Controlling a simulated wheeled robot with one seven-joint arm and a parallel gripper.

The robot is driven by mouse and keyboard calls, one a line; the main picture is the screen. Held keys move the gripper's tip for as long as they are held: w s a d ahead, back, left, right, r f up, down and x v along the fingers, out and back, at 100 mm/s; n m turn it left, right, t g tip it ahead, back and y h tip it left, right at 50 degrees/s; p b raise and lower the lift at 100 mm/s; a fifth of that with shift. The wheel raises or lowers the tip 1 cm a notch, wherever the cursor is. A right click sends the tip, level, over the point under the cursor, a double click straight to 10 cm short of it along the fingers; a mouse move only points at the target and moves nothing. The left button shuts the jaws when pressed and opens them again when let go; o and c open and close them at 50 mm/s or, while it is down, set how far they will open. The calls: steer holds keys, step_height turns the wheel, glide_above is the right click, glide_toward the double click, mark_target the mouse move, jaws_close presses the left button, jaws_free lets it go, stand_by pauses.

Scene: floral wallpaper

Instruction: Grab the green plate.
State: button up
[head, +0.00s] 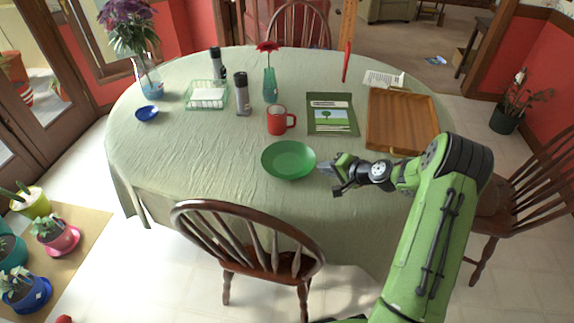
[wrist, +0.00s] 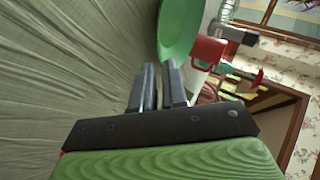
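The green plate (head: 288,159) is a round, shallow dish lying on the cloth near the table's front edge, in the head view. Part of it also shows at the top of the wrist view (wrist: 178,30). My gripper (head: 329,177) is just to the right of the plate's rim. In the wrist view, its two dark fingers (wrist: 159,78) are apart with a narrow, empty gap between them. The plate lies beyond the fingertips, and nothing is held. I cannot tell whether a finger touches the rim.
A red mug (head: 277,121) stands just behind the plate. A book (head: 331,116) and a wooden tray (head: 398,121) lie behind my gripper. A dark bottle (head: 242,95) and a vase (head: 270,86) stand farther back. A chair (head: 250,245) is at the front. The cloth left of the plate is clear.

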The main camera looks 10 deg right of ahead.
mark_target(312, 167)
steer(key=b+x, duration=0.1)
steer(key=x, duration=0.5)
steer(key=shift+w+a+f, duration=0.1)
steer(key=shift+w+f, duration=0.1)
steer(key=shift+s+r, duration=0.1)
steer(key=shift+c, duration=0.3)
jaws_close()
